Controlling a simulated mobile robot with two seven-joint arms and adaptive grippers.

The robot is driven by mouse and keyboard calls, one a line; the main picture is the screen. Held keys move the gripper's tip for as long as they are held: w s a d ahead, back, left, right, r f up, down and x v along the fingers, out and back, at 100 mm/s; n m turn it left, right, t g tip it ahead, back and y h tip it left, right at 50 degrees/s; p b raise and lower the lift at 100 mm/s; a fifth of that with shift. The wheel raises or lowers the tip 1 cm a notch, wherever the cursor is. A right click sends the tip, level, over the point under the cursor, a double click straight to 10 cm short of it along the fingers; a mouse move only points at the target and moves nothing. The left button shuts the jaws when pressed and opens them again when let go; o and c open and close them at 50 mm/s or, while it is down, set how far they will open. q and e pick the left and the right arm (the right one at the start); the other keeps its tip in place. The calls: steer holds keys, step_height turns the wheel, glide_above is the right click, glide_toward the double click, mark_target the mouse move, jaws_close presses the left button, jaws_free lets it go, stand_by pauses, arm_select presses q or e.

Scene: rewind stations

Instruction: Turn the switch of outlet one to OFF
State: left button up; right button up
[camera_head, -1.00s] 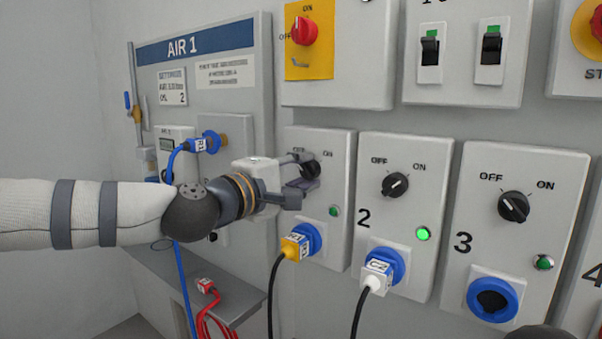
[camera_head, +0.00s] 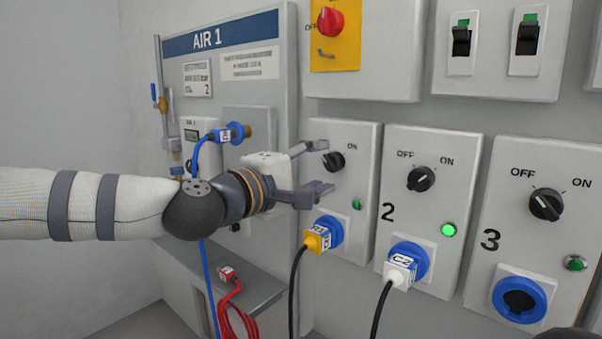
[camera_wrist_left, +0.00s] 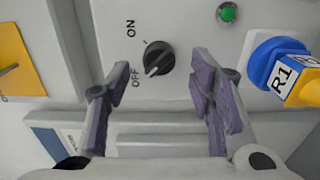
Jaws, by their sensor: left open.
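The switch of outlet one is a black rotary knob (camera_head: 333,161) on a light grey box (camera_head: 345,240). In the left wrist view the knob (camera_wrist_left: 158,58) has its white mark toward the OFF label (camera_wrist_left: 137,75). My left gripper (camera_head: 322,167) is open, its fingers spread on either side of the knob and apart from it. The fingers (camera_wrist_left: 160,92) also show in the left wrist view. In the head view a finger hides the OFF label. The lamp (camera_head: 357,204) of outlet one is dull green. My right gripper is not in view.
A yellow plug (camera_head: 317,238) sits in the blue socket below the knob. Outlet two (camera_head: 421,178) and outlet three (camera_head: 546,204) stand to the right; outlet two's lamp (camera_head: 448,230) is bright green. The AIR 1 panel (camera_head: 230,95) is left, with a blue hose.

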arm_select(q)
steer(key=v, duration=0.9)
